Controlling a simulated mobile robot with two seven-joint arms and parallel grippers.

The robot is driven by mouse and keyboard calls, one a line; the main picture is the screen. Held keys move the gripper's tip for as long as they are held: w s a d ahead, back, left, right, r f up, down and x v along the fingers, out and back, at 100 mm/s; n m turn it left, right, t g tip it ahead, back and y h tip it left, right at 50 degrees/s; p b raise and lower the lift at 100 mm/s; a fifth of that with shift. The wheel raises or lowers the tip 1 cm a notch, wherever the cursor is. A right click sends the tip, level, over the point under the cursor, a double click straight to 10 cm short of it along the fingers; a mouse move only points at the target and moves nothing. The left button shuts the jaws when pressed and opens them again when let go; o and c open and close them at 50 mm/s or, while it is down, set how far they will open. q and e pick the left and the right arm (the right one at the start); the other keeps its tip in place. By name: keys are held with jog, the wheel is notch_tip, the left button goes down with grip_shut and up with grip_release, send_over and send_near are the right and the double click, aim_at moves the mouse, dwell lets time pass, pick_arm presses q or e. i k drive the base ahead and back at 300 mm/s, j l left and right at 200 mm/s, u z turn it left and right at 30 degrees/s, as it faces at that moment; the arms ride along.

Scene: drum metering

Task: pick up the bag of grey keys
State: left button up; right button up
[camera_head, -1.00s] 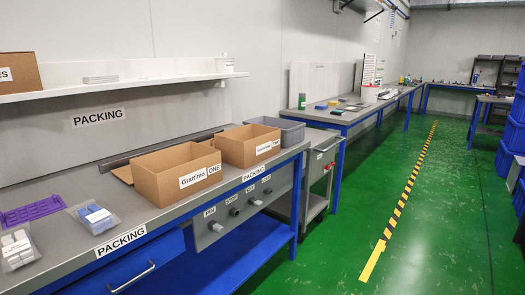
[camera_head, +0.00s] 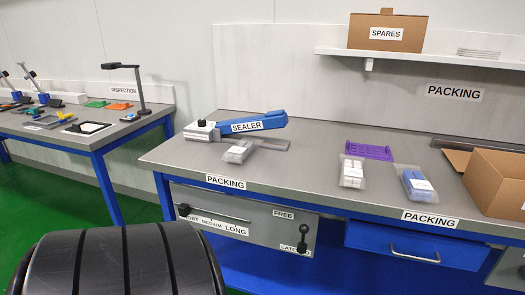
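Three clear bags lie on the packing bench. One bag with light grey contents (camera_head: 238,152) lies at the left, just in front of the blue sealer (camera_head: 262,122); it looks like the bag of grey keys, though its contents are too small to be sure. A bag with whitish contents (camera_head: 352,172) lies in the middle. A bag with blue contents (camera_head: 416,186) lies to the right of it, near the front edge. Neither of my grippers is in view.
A purple rack (camera_head: 370,151) lies behind the middle bag. An open cardboard box (camera_head: 492,178) stands at the right. A SPARES box (camera_head: 388,32) sits on the shelf above. The inspection bench (camera_head: 75,135) is at the left, with a gap of green floor between the benches.

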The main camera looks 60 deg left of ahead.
aim_at(241, 151)
jog(key=u, duration=2.2)
